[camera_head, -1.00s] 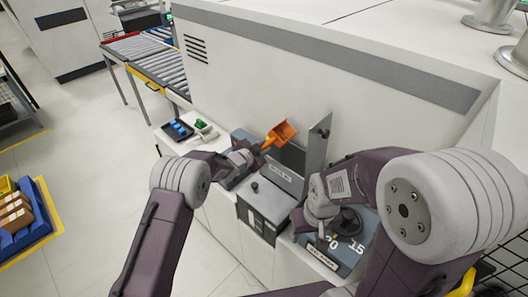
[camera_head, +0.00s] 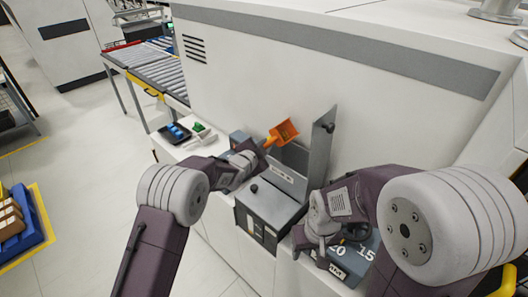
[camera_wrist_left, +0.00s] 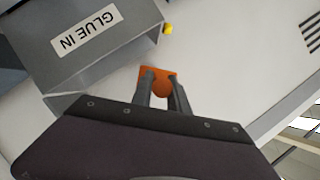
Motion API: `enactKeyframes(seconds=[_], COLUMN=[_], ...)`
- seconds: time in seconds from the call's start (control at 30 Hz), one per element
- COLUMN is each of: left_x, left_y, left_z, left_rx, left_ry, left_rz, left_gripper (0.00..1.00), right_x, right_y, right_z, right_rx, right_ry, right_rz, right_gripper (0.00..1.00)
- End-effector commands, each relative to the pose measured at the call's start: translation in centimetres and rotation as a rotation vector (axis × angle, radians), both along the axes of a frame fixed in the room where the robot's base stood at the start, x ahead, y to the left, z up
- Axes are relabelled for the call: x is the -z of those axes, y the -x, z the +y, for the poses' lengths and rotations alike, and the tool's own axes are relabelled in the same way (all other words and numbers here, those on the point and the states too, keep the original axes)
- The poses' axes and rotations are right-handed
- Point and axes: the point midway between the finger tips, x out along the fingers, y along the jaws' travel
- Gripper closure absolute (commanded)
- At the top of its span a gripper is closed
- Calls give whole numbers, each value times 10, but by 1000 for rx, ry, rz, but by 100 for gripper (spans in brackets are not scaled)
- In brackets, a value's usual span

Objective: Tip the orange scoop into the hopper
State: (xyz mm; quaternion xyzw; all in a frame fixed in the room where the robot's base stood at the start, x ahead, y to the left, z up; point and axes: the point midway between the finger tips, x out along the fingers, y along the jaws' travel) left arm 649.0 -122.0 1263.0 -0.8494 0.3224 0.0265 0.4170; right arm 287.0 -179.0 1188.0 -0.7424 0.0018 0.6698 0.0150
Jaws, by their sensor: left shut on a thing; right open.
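The orange scoop (camera_head: 284,131) is up at the back of the grey hopper, its bowl near the tall grey plate. My left gripper (camera_head: 264,148) is shut on its handle. In the left wrist view the fingers (camera_wrist_left: 161,98) close on an orange part (camera_wrist_left: 152,74); the bowl does not show there. The hopper (camera_head: 287,176) has a sloped grey opening; its "GLUE IN" label shows in the left wrist view (camera_wrist_left: 87,34). I cannot tell what the scoop holds. My right gripper (camera_head: 320,257) is open, low beside the numbered dial plate, its fingers hard to make out.
A dark grey box with a black knob (camera_head: 268,207) stands in front of the hopper. A dial plate marked 20 and 15 (camera_head: 352,256) is at right. A black tray with blue pieces (camera_head: 175,132) lies at left. The white machine wall (camera_head: 260,75) rises behind.

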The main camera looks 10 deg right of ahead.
Motion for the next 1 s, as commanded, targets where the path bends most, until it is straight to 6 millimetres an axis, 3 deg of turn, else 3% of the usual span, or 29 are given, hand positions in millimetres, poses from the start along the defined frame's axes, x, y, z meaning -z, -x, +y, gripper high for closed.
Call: enactKeyframes(seconds=[1.0], left_x=[14], left_y=[11], left_z=[-9], left_rx=[-1], left_ry=[-342], left_rz=[-442], left_gripper=[100], right_x=[93], right_y=[0], right_z=[0], right_rx=[0], right_ry=[0], right_rz=[0], right_gripper=[50])
